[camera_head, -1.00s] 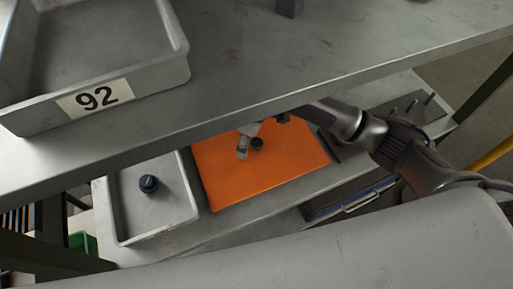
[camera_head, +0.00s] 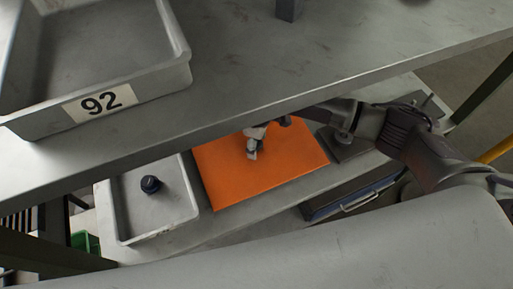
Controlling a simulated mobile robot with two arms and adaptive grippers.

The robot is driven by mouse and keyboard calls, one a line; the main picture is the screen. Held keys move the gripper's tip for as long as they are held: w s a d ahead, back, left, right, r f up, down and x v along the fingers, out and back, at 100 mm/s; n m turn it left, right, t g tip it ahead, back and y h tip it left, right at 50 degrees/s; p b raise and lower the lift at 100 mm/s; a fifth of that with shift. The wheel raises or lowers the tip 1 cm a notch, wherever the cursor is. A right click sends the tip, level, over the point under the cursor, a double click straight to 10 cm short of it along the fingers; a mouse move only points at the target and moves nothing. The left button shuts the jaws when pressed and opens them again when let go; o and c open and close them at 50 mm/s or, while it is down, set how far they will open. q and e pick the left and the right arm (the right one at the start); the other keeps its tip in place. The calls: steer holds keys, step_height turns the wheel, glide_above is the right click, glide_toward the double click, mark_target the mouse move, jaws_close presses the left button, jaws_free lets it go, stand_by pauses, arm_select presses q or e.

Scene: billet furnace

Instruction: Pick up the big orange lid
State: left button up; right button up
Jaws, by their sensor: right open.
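The big orange lid (camera_head: 275,178) lies flat on the lower shelf in the middle of the head view. Its far part is hidden under the edge of the upper shelf. My right gripper (camera_head: 252,153) reaches in from the right, below the upper shelf, and is over the middle of the lid. It is open. The dark knob seen on the lid a second ago is now hidden by the gripper; I cannot tell whether the fingers touch it. My left gripper is not in view.
The grey upper shelf (camera_head: 270,62) overhangs the lid's far side, close to my right arm. A grey bin marked 92 (camera_head: 127,97) stands on it. Left of the lid is a grey tray (camera_head: 122,240) with a dark round knob (camera_head: 150,184). A dark plate (camera_head: 350,150) lies to the right.

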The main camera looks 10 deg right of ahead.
steer(key=shift+c, duration=0.3)
jaws_close()
steer(key=shift+r, duration=0.15)
